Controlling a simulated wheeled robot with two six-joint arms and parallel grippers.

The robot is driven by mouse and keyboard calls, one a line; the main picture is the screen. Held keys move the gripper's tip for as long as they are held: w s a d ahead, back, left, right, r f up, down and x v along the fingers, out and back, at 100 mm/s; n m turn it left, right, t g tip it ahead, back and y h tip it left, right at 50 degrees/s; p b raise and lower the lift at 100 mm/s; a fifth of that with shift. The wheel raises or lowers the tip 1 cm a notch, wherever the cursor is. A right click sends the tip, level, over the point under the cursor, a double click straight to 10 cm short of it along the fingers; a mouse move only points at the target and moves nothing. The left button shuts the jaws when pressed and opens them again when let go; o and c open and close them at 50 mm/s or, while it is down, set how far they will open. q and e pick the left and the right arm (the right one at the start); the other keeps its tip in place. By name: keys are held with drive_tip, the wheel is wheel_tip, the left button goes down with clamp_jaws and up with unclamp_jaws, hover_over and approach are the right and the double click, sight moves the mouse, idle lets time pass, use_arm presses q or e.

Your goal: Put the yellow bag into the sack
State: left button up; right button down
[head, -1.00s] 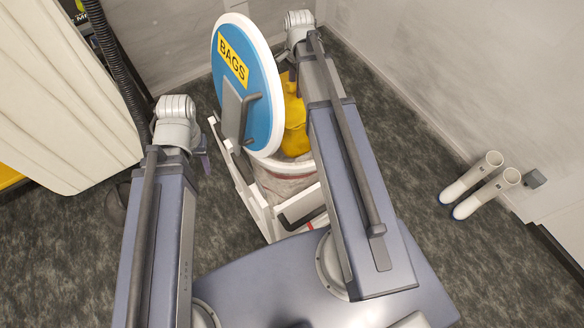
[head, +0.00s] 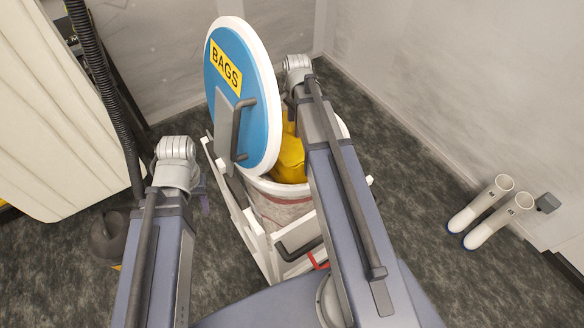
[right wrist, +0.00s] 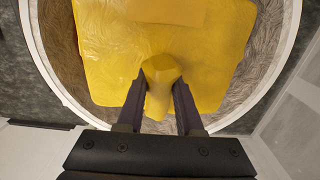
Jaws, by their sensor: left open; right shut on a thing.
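The yellow bag (head: 291,158) hangs from my right gripper (right wrist: 158,85), which is shut on its bunched neck. In the right wrist view the bag (right wrist: 205,50) lies within the round white rim of the sack's holder. The sack (head: 283,208), a pale crinkled liner, stands open in a white frame; its inner wall shows in the right wrist view (right wrist: 58,50). How deep the bag sits is hard to tell. In the head view the right fingers are mostly hidden by the wrist. My left gripper (head: 203,192) is open, left of the sack, its fingers partly hidden.
A blue round lid (head: 228,100) marked BAGS stands raised at the sack's left side. White boots (head: 490,212) stand on the floor at right. A cream curtain (head: 60,120) and a dark hose (head: 100,70) are at left. A red piece (head: 318,262) shows at the frame's front.

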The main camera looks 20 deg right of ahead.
sight(294, 139)
drive_tip(key=shift+f+b, duration=2.95)
drive_tip(key=shift+f, duration=0.1)
wheel_tip(294, 139, down, 4)
drive_tip(key=b, duration=0.3)
drive_tip(key=shift+r+b, duration=0.15)
drive_tip(key=shift+b, duration=0.2)
drive_tip(key=c, duration=0.6)
unclamp_jaws()
drive_tip(key=shift+o, duration=0.2)
wheel_tip(294, 139, up, 12)
drive_tip(key=p, duration=1.2)
drive_tip(key=shift+d+r, duration=0.1)
